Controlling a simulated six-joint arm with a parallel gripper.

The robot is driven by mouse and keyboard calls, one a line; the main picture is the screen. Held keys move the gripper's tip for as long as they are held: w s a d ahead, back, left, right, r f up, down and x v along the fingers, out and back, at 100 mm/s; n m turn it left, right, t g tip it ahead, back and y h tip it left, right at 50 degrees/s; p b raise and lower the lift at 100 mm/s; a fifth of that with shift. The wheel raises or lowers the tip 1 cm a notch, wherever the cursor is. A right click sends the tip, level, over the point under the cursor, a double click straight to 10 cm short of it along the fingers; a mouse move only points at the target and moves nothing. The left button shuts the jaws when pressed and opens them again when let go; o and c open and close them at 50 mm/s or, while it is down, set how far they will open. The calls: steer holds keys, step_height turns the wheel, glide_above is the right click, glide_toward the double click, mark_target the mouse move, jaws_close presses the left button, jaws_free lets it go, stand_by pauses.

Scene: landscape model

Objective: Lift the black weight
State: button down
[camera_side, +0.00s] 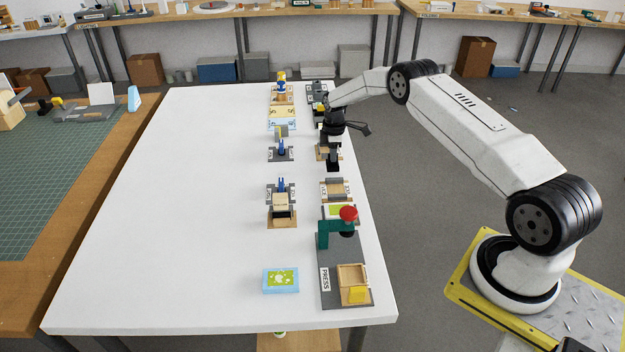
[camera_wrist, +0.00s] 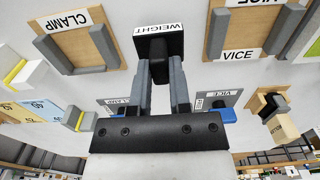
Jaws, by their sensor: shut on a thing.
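The black weight (camera_wrist: 158,48) shows at the top middle of the wrist view, with a white WEIGHT label on its far edge. My gripper (camera_wrist: 159,75) is shut on its narrow upright part, one grey finger on each side. In the side view my gripper (camera_side: 333,143) points down near the right edge of the white table, with the dark weight (camera_side: 333,163) directly below it. I cannot tell whether the weight's underside touches the table. The wooden CLAMP board (camera_wrist: 75,38) is to the left of the weight in the wrist view, and a VICE board (camera_wrist: 240,35) is to its right.
The white table (camera_side: 180,200) carries two rows of small fixtures along its right part. The PRESS station (camera_side: 333,277), with a red knob and wooden tray, stands at the near right. A blue-and-green block (camera_side: 281,280) lies beside it. The table's left half is clear.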

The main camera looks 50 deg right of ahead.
steer(key=shift+r, duration=2.1)
steer(key=shift+a+r, duration=0.1)
